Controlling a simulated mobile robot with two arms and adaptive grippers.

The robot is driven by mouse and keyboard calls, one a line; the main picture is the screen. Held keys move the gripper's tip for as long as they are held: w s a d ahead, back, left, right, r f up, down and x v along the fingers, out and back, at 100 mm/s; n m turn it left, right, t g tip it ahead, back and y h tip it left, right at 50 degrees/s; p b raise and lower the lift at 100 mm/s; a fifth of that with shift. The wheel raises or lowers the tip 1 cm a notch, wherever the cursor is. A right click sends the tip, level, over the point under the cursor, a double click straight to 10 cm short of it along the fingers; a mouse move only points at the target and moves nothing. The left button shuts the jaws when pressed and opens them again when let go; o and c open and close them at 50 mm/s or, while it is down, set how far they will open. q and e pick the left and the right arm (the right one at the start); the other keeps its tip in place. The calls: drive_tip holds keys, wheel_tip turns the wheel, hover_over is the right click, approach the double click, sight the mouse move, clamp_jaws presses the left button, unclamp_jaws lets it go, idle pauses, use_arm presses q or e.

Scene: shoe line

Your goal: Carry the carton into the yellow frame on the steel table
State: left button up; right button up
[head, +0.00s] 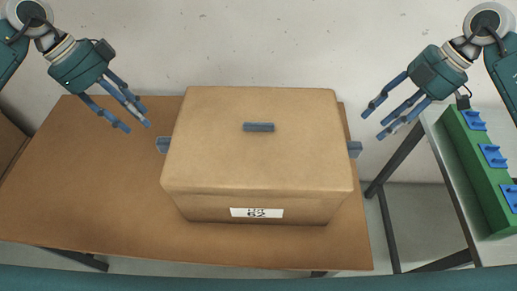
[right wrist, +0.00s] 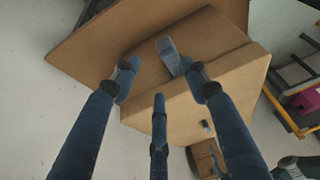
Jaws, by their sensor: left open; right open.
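The carton (head: 256,165) is a large closed brown box on the brown table (head: 60,190), with a white label (head: 256,213) on its near face. Grey handles stick out at its left side (head: 163,145) and right side (head: 354,149). My left gripper (head: 138,127) is open and empty, up and left of the left handle. My right gripper (head: 374,126) is open and empty, just up and right of the right handle. The right wrist view shows its fingers spread above the carton (right wrist: 232,90) and a grey handle (right wrist: 168,52). I cannot make out the yellow frame on the steel table.
The steel table (head: 447,190) stands at the right, across a gap from the brown table. A green block (head: 482,172) with several blue pieces lies on it. The right wrist view shows a dark rack with a yellow bar (right wrist: 282,108) and a magenta thing (right wrist: 306,98).

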sight(160, 141)
use_arm(q)
drive_tip(key=x, duration=1)
drive_tip(key=shift+s+d+f, duration=0.15)
drive_tip(key=shift+s+d, duration=0.1)
drive_tip(key=shift+s, duration=0.1)
use_arm(e)
drive_tip(key=x, duration=1)
drive_tip(key=shift+s+a+f, duration=0.2)
drive_tip(key=shift+s+a, duration=0.05)
drive_tip(key=shift+s, duration=0.1)
use_arm(q)
drive_tip(key=c, duration=1.1)
use_arm(e)
drive_tip(key=c, duration=1.1)
use_arm(q)
clamp_jaws()
use_arm(e)
clamp_jaws()
drive_tip(key=shift+r, duration=0.1)
